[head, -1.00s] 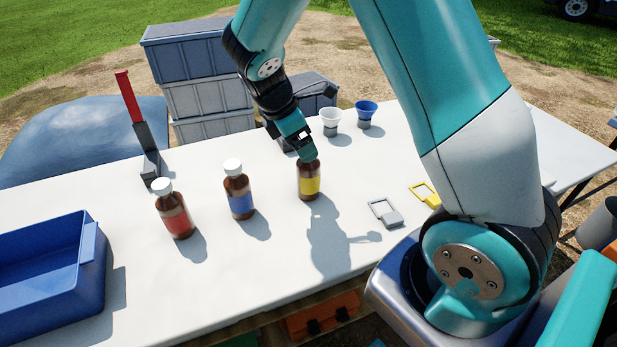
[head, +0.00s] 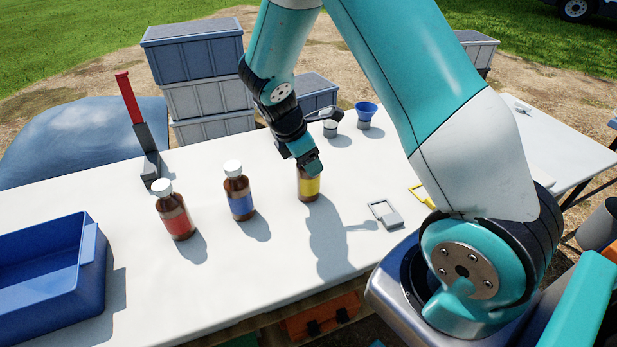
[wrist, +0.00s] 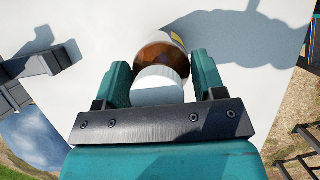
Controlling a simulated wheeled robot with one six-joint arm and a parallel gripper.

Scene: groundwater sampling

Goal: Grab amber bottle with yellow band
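The amber bottle with the yellow band (head: 309,186) stands upright on the white table. Its top is hidden behind my gripper (head: 309,163) in the head view. In the wrist view, the bottle's white cap (wrist: 158,86) and amber shoulder (wrist: 160,58) lie between the two teal fingers of my gripper (wrist: 161,84). The fingers are apart, with a narrow gap showing on each side of the cap. The yellow band shows only as a small patch beyond the shoulder there.
An amber bottle with a blue band (head: 240,204) and one with a red band (head: 175,220) stand to the left. A blue bin (head: 52,265) is at far left.

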